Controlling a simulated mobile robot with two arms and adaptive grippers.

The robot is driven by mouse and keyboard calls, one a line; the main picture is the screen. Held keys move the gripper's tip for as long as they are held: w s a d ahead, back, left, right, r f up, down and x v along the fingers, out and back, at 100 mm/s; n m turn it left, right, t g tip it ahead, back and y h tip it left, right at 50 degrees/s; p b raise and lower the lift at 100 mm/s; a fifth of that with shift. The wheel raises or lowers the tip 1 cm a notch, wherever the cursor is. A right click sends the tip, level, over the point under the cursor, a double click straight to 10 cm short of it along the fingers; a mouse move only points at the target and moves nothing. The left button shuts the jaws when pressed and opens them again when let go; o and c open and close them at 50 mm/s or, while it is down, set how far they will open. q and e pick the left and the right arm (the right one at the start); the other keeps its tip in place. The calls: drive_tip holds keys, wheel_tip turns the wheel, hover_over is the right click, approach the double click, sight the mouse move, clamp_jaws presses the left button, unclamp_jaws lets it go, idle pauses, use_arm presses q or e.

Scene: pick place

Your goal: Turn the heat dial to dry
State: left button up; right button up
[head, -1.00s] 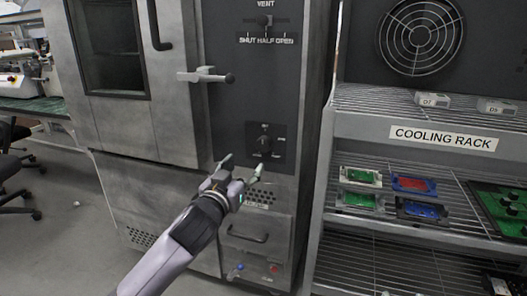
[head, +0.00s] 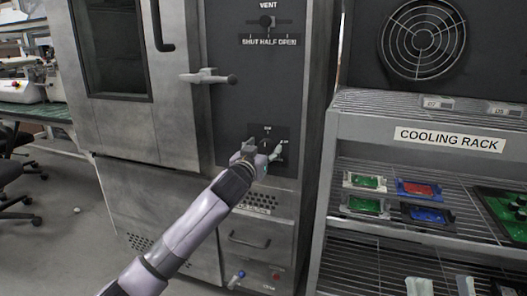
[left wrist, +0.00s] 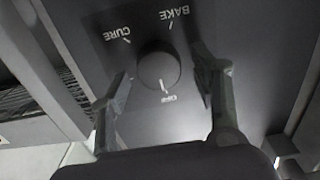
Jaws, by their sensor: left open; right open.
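The heat dial (left wrist: 158,66) is a round dark knob on a black plate in the left wrist view. Its white mark points towards OFF; CURE and BAKE also show, but I cannot see a DRY label. In the head view the dial (head: 266,143) is largely hidden by my left gripper (head: 262,150). In the left wrist view the left gripper (left wrist: 163,68) is open, one finger on each side of the dial, with gaps visible.
Above are the vent slider (head: 266,21) and the oven door latch (head: 207,77). Below are a perforated vent and a drawer handle (head: 250,240). The cooling rack (head: 350,125) with several boards stands to the right.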

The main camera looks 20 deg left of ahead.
use_arm(q)
drive_tip(key=shift+c, duration=0.3)
drive_tip(key=c, duration=1.1)
